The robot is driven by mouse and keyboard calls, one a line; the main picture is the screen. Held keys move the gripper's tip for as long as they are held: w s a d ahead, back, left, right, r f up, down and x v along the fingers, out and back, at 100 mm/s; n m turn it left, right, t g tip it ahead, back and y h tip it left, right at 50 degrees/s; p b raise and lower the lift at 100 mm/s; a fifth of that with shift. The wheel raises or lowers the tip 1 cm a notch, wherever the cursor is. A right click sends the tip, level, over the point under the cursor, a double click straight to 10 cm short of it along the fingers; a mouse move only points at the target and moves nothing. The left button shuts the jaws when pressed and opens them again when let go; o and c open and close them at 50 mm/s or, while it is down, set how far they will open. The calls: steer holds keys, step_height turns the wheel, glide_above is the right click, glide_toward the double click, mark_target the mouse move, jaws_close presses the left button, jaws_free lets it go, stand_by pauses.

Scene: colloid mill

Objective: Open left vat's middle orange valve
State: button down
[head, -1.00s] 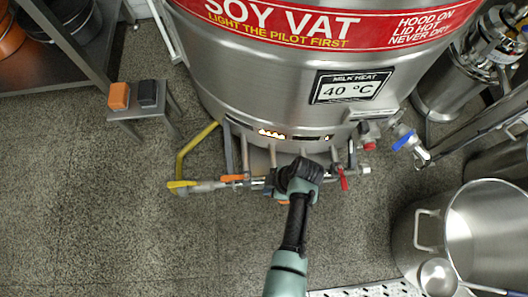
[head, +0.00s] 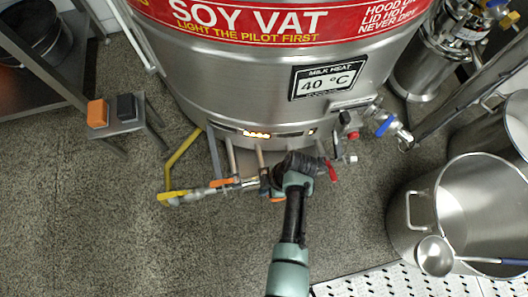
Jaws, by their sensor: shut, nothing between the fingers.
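The soy vat (head: 240,75) is a large steel drum with a red band, standing on a frame with burner pipes low at its front. On the gas pipe, an orange valve handle (head: 222,182) lies roughly along the pipe. Another small orange part (head: 278,199) shows just under my gripper, mostly hidden, so I cannot tell its angle. My gripper (head: 290,168) is shut and empty at the pipe's right half, in front of the vat. Its fingertips are hidden behind its own body, so I cannot tell whether it touches anything.
A burner glow (head: 257,134) shows under the vat. A steel pot (head: 425,215) with a ladle (head: 435,255) stands at right.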

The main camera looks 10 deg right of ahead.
step_height(320, 180, up, 10)
steer(key=p, duration=0.6)
steer(key=shift+a+f, duration=0.25)
steer(key=shift+a, duration=0.05)
stand_by(0.3)
